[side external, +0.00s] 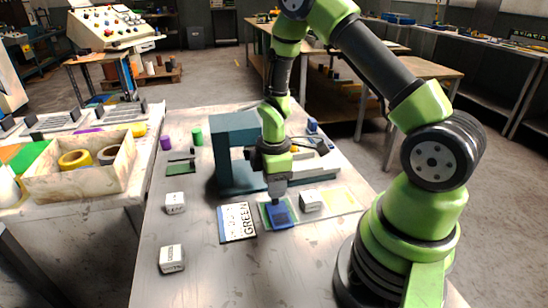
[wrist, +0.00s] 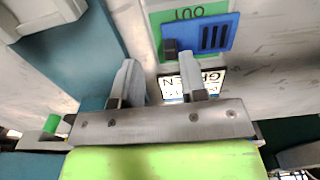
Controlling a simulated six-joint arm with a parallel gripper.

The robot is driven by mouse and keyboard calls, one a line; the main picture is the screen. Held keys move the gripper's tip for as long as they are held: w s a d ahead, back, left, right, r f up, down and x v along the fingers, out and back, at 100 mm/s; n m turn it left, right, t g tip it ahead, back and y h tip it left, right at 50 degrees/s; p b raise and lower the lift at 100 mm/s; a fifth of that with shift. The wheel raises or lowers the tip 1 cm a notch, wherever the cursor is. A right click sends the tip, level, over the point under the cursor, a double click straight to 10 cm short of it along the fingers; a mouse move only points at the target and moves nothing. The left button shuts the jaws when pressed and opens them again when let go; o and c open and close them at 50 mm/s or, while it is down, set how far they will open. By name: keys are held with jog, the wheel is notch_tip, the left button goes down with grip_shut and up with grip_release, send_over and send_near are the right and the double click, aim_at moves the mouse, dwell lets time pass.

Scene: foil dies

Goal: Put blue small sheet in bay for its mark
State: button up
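The blue small sheet (side external: 281,217) lies flat on a green pad at the front of the light strip, below my gripper. In the wrist view the blue sheet (wrist: 212,36) shows dark slots and a dark raised tab (wrist: 170,48); the green pad (wrist: 190,12) reads "OUT". My gripper (side external: 277,196) points down just above the sheet. Its two fingers (wrist: 159,62) stand apart with nothing clearly held between them, and the tab appears just beyond their tips. A white card (side external: 237,222) with a blue edge reads "GREEN"; its upper words are too small to read.
A teal press frame (side external: 222,180) stands close behind and left of my gripper. White marked blocks sit at right (side external: 310,201), left (side external: 175,203) and front left (side external: 171,259). Grey trays (side external: 68,121) and a tape box (side external: 85,168) are on the left table. The front table is mostly clear.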

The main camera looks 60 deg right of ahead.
jog(key=s+a+r+m+t, duration=0.2)
jog(key=a+r+m, duration=0.1)
jog(key=r, duration=0.8)
jog(key=s+a+r+m+t, duration=0.2)
jog(key=a+r+m, duration=0.15)
jog(key=r, duration=0.75)
jog(key=s+a+r+m+t+y, duration=0.2)
jog(key=s+a+r+m+t, duration=0.1)
jog(key=s, duration=0.5)
notch_tip(320, 180, up, 2)
jog(key=a+m, duration=0.1)
jog(key=m, duration=0.2)
jog(key=shift+s+r+m, duration=0.15)
jog(key=shift+s+m, duration=0.15)
jog(key=shift+m, duration=0.05)
